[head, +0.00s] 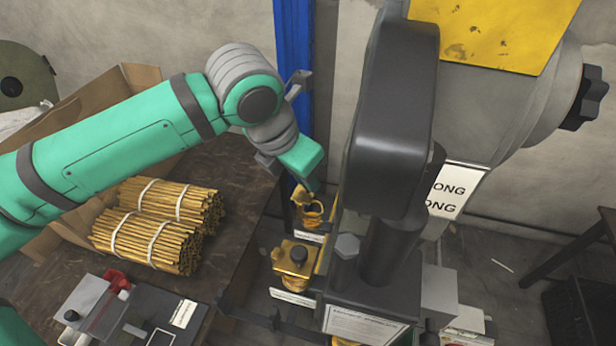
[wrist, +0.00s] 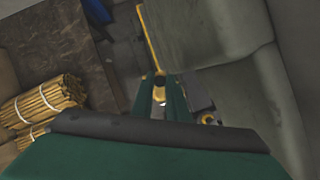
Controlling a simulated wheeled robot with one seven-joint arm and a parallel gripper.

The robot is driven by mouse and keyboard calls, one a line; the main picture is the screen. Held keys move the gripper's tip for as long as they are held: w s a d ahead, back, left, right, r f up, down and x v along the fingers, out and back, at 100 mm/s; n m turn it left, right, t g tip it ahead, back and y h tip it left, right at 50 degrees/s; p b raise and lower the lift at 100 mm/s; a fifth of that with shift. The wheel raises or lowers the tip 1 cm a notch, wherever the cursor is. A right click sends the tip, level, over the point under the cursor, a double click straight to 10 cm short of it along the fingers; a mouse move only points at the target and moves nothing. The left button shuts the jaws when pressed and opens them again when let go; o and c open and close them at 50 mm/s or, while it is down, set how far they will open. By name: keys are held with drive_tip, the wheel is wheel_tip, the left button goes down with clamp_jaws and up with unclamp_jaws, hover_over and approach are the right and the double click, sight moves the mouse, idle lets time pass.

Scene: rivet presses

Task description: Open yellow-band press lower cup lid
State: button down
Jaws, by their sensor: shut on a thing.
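The press (head: 392,120) is a large grey machine with a yellow panel at its top, on the right of the head view. Two brass cups stand low on its left side. The nearer cup (head: 294,264) has a squarish brass lid with a black knob, lying closed. The farther cup (head: 312,213) shows a round brass rim, with its brass lid (head: 300,195) seemingly tilted up. My gripper (head: 308,190) is at this farther lid, shut on it. In the wrist view a dark knob (wrist: 159,81) shows between my fingertips; the exact grip is partly hidden.
A dark table (head: 235,185) on the left holds bundles of brass rods (head: 150,238) and a small grey device (head: 95,308). A blue post (head: 293,60) stands behind my wrist. The press body is close to the right of my gripper.

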drive_tip(key=shift+a+n, duration=0.2)
drive_tip(key=shift+n, duration=0.6)
drive_tip(key=shift+y, duration=0.3)
drive_tip(key=c, duration=1.7)
unclamp_jaws()
drive_tip(key=v, duration=1)
drive_tip(key=shift+s+a+r, duration=0.15)
drive_tip(key=shift+s+r, duration=0.1)
drive_tip(key=shift+r, duration=0.1)
